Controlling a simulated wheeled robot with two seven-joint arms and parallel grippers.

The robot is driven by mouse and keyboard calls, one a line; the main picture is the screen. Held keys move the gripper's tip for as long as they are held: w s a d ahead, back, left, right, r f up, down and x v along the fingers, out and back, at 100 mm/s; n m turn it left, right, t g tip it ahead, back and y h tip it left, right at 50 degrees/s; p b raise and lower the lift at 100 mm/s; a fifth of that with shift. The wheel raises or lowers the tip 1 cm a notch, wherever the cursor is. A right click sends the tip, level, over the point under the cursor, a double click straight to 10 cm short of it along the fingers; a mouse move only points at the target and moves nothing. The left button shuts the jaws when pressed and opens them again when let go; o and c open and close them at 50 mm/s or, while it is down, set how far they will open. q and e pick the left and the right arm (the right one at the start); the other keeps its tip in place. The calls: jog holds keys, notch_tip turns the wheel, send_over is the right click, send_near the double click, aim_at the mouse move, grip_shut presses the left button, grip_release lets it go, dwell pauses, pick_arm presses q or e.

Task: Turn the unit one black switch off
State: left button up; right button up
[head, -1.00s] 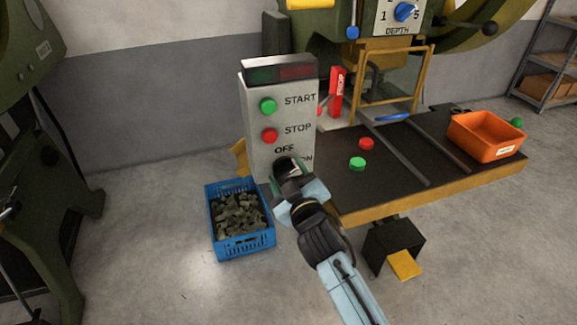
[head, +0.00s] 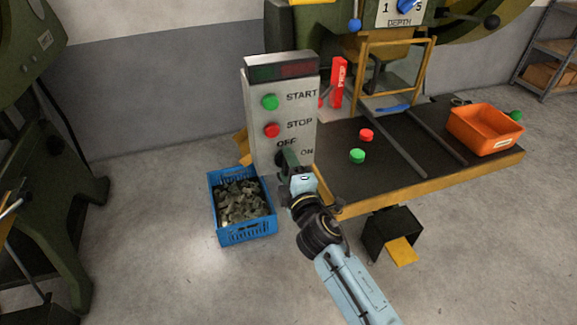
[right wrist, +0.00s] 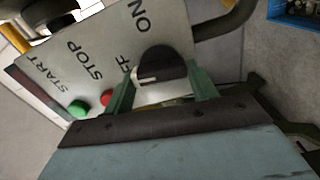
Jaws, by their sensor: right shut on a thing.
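The grey control box (head: 259,128) stands left of the press table in the head view. Its black switch, below the STOP button, is mostly covered there by my right gripper (head: 289,160). In the right wrist view, the black switch (right wrist: 165,67) sits between the two green fingers of my right gripper (right wrist: 162,90), which is shut on it. Its white mark points left in that view, toward the OFF label side and away from ON. The OFF label (head: 287,143) and ON label (head: 307,152) show in the head view. My left gripper is not in view.
A green START button (head: 270,102) and red STOP button (head: 272,131) sit above the switch. A blue crate (head: 247,232) of metal pieces stands on the floor below. The table (head: 420,185) to the right holds an orange bin (head: 484,131) and loose red and green caps.

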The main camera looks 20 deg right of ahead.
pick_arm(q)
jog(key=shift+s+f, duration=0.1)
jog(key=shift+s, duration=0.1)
pick_arm(e)
jog(key=shift+n, duration=0.6)
jog(key=o, duration=1)
jog(key=shift+s, duration=0.1)
jog(key=shift+s, duration=0.3)
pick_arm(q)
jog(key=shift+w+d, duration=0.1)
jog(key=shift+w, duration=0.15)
pick_arm(e)
jog(key=s, duration=1.2)
jog(key=shift+s+d, duration=0.25)
jog(key=shift+s, duration=0.05)
